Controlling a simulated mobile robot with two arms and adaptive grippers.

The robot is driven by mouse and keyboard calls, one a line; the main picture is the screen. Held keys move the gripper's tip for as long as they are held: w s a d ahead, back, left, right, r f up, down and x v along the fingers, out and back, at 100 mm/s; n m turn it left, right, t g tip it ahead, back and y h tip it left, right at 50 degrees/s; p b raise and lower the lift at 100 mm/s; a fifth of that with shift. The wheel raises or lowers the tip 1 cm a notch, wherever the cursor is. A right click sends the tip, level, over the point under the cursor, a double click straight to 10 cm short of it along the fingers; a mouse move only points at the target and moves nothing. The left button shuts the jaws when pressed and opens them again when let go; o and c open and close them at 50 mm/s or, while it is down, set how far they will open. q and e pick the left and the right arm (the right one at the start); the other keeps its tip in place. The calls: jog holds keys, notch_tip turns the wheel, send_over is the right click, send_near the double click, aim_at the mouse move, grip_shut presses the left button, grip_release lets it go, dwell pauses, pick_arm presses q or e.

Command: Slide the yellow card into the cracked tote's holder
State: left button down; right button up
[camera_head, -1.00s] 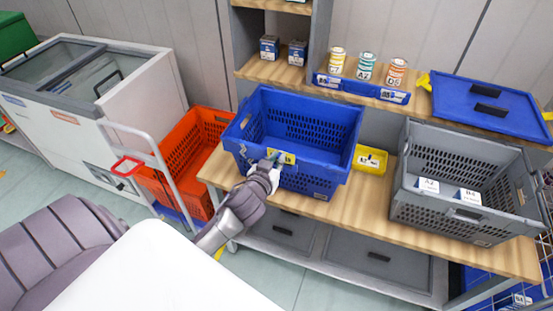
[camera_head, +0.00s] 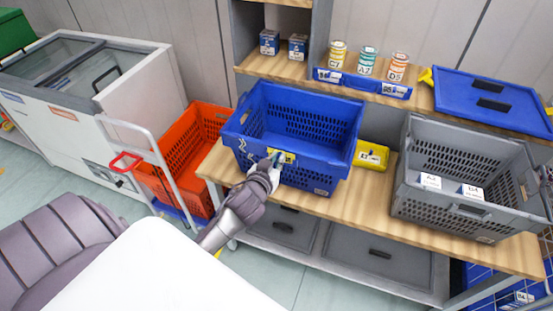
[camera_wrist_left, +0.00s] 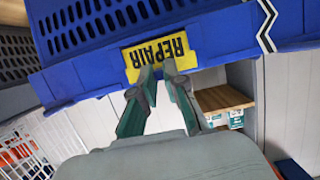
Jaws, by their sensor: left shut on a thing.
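The blue tote (camera_head: 330,172) stands on the wooden bench, with a white zigzag crack mark (camera_head: 243,148) on its front wall. The crack mark also shows in the left wrist view (camera_wrist_left: 266,25). The yellow card (camera_head: 289,157) is at the tote's front wall; in the left wrist view the card (camera_wrist_left: 160,53) reads "REPAIR" upside down. My left gripper (camera_wrist_left: 158,71) is shut on the card's edge, and in the head view the gripper (camera_head: 275,160) is in front of the tote. The holder is hidden behind the card; I cannot tell how far the card is in. My right gripper is out of view.
A grey tote (camera_head: 468,210) with labelled cards stands to the right on the bench. A small yellow bin (camera_head: 371,156) is between the totes. An orange tote (camera_head: 181,165) on a trolley stands left. Cans and a blue lid (camera_head: 492,98) are on the shelf behind.

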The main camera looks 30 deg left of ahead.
pick_arm(q)
jog(key=c, duration=1.1)
grip_release()
jog(key=shift+c, duration=0.2)
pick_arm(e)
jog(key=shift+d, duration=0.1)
pick_arm(q)
jog(key=v, duration=1.2)
jog(key=shift+f, duration=0.15)
